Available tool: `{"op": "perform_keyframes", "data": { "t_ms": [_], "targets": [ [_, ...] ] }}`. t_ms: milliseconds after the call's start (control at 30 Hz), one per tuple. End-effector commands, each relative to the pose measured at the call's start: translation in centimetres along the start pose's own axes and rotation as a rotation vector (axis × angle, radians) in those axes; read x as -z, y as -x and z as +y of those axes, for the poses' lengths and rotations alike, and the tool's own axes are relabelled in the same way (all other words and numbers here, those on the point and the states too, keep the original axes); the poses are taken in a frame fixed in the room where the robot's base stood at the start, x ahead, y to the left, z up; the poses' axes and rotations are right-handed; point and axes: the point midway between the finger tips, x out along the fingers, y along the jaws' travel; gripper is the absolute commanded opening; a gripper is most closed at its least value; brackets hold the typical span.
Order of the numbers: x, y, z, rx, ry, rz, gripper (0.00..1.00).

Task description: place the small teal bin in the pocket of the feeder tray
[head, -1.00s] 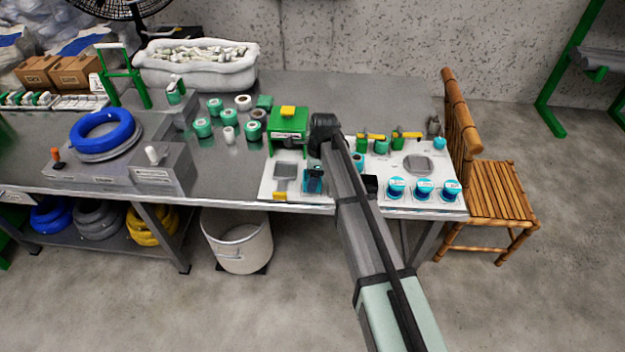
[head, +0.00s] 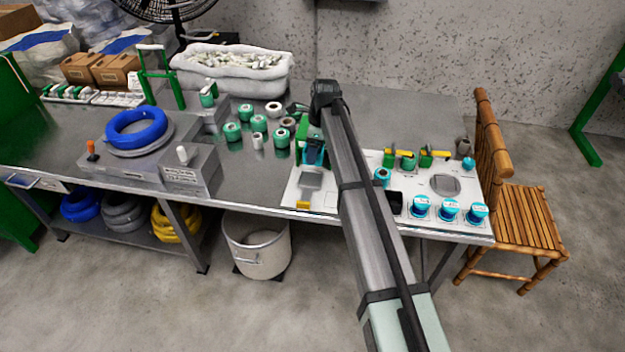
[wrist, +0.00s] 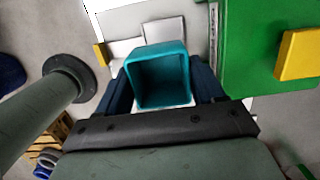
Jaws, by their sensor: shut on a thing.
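The small teal bin (wrist: 160,78) is between the dark blue fingers of my gripper (wrist: 160,88) in the wrist view. Its open top faces the camera and it looks empty. In the head view my gripper (head: 313,152) is in front of the green machine (head: 302,130), which my arm largely hides. A white board (head: 330,206) lies at the table's front edge, with a grey square plate (head: 311,181) just in front of my gripper. A dark square recess (head: 396,203) shows right of my arm. I cannot tell which part is the feeder tray's pocket.
Green rolls (head: 233,131) stand to the left. In the wrist view the green machine (wrist: 250,40) with its yellow block (wrist: 298,55) is close on the right.

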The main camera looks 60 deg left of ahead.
Motion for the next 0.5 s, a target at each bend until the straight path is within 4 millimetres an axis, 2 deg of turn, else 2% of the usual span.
{"op": "perform_keyframes", "data": {
  "t_ms": [33,167,500],
  "targets": [
    [-0.7,-0.1,-0.6,0.001,-0.003,0.000,0.38],
    [-1.1,-0.8,-0.7,0.000,-0.008,0.001,0.38],
    [-0.3,-5.7,-0.7,0.000,-0.008,0.000,0.38]
  ]
}}
